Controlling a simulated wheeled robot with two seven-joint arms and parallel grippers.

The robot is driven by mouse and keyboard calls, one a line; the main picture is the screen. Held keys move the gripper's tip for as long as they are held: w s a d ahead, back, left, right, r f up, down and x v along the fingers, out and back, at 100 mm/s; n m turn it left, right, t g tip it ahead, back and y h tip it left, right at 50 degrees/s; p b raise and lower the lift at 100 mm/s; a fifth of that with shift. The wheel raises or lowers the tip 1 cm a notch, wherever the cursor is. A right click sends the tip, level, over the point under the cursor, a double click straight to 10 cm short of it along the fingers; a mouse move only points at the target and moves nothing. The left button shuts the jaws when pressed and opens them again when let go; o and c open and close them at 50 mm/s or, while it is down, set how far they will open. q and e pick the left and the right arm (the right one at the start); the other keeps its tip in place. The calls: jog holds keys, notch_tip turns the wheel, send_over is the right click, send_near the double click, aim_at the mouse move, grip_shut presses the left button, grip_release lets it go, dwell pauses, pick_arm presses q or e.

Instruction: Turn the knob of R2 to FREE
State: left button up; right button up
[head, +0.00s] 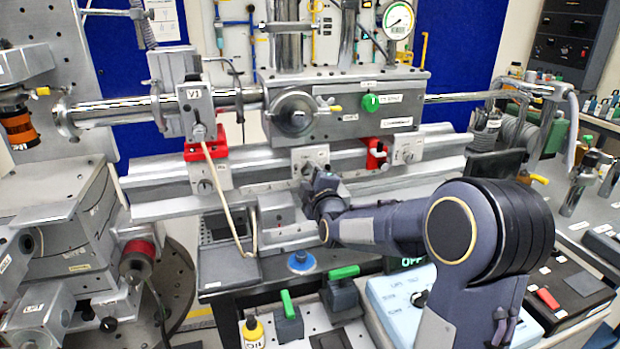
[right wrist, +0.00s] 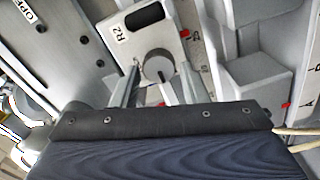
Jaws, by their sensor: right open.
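The R2 rider is the light grey plate (right wrist: 150,22) marked "R2" in the right wrist view, with a dark slot near its top. Its round grey knob (right wrist: 158,66) sits below the slot. My right gripper (right wrist: 159,82) is open, with one finger on each side of the knob; I cannot tell whether they touch it. In the head view, my right gripper (head: 312,188) is at the front of the middle rider (head: 310,154) on the rail, and hides part of it. The knob's pointer setting is not readable. My left gripper is not in view.
Riders marked V1 (head: 196,108) and one at the right (head: 407,149) share the long grey rail (head: 258,162). A cream cord hangs from V1.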

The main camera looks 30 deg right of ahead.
jog(key=v, duration=0.7)
jog(key=shift+s, duration=0.4)
jog(key=shift+a, duration=0.1)
jog(key=s+a+f+m+g+y+p, duration=0.2)
jog(key=s+a+m+g, duration=0.4)
jog(key=s, duration=0.8)
jog(key=s+a+f+m+g+y+p, duration=0.2)
jog(key=s+a+m+g+y+p, duration=0.3)
jog(key=s, duration=1)
jog(key=a+m+g, duration=0.1)
jog(key=a+m, duration=0.1)
jog(key=a, duration=0.1)
jog(key=shift+a+m+y, duration=0.15)
jog(key=shift+m+y, duration=0.15)
jog(key=shift+y, duration=0.1)
